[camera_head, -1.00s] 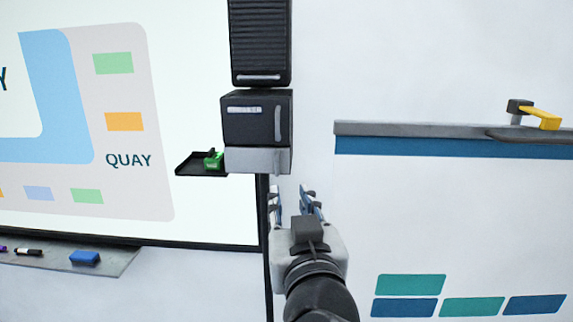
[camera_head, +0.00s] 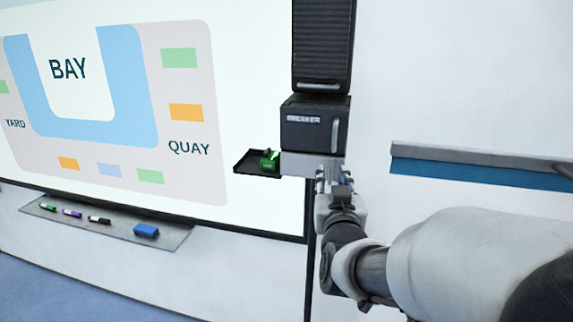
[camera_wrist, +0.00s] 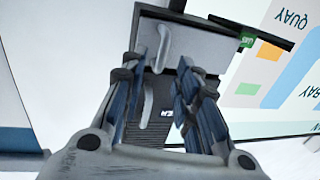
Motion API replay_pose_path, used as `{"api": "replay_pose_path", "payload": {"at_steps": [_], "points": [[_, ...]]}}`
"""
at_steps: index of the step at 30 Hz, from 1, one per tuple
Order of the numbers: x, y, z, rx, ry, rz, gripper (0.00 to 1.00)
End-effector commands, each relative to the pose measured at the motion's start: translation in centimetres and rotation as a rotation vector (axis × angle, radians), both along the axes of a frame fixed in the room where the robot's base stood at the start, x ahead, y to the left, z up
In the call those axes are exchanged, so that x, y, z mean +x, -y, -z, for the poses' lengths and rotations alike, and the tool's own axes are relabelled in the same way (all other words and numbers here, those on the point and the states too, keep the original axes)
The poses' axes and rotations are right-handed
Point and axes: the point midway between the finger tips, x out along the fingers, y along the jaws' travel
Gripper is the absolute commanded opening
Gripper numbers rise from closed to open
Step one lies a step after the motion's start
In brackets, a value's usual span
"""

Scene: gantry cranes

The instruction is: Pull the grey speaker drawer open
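A dark grey box front (camera_head: 305,136) carries a SPEAKER label and an upright light handle (camera_head: 335,137) at its right. A lighter grey front (camera_head: 300,166) lies directly below it. The wrist view is upside down: the lighter front (camera_wrist: 195,48) with its handle (camera_wrist: 163,48) is at the top, and the dark front's handle (camera_wrist: 148,104) is between my fingers in the picture. My gripper (camera_wrist: 167,62) is open, with nothing visibly held. In the head view my gripper (camera_head: 334,184) is at the lighter front's lower right. Contact cannot be told. Both fronts look shut.
A black tray (camera_head: 243,164) with a green object (camera_head: 269,161) juts out left of the lighter front. A ribbed dark unit (camera_head: 322,45) stands above. A pen ledge (camera_head: 175,240) is at lower left, and a grey rail (camera_head: 480,159) runs along the right wall.

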Motion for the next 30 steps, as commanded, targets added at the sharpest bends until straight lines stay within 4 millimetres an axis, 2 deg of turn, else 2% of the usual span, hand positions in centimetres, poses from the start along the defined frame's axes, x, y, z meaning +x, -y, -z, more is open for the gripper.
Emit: {"api": "replay_pose_path", "payload": {"at_steps": [3, 6, 15, 28, 30], "points": [[1.4, 0.2, 0.0, 0.0, 0.0, 0.001, 0.29], [1.9, 0.2, -0.1, 0.0, 0.0, 0.001, 0.29], [2.1, 0.3, 0.0, 0.0, 0.001, 0.0, 0.29], [2.1, 0.2, -0.1, -0.001, 0.001, 0.0, 0.01], [2.1, 0.2, -0.1, -0.001, 0.001, 0.0, 0.0]]}}
